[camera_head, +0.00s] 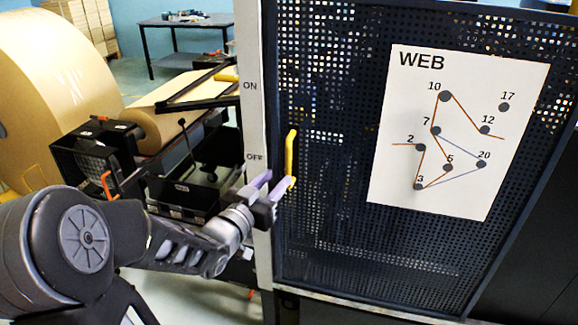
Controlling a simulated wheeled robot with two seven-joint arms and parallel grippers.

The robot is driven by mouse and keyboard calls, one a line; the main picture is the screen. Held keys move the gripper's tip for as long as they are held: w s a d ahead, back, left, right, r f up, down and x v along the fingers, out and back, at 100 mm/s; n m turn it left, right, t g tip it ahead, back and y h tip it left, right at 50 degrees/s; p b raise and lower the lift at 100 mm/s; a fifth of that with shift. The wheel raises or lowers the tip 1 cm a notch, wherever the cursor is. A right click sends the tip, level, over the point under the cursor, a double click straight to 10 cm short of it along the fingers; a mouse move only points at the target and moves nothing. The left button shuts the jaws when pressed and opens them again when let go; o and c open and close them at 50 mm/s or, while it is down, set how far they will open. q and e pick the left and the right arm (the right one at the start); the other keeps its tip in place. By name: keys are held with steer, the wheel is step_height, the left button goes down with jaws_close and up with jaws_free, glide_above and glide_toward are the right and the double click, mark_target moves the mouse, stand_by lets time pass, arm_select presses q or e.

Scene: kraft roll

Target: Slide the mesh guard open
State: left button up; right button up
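The mesh guard (330,215) is a dark perforated panel filling the right half of the head view. Its left edge stands beside a pale post (250,110) marked ON and OFF. A yellow upright handle (290,158) sits on the guard near that edge. My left gripper (272,180) reaches in from the left across the post, its purple fingers spread apart. One fingertip is close to the handle's lower end; I cannot tell whether it touches. No part of the handle clearly shows between the fingers. My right gripper is not in view.
A white WEB diagram sheet (455,130) is on the guard. A large kraft roll (55,75) and machine parts, including a black box (98,155), stand on the left behind my arm. A table (185,24) is farther back, with open floor around it.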

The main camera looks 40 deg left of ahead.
mark_target(287, 167)
arm_select(q)
steer(key=w, duration=0.2)
steer(key=w+p, duration=0.1)
steer(key=w, duration=0.2)
steer(key=w+a, duration=0.1)
steer(key=w, duration=0.1)
steer(key=shift+w, duration=0.15)
steer(key=shift+c, duration=0.5)
jaws_close()
stand_by(0.8)
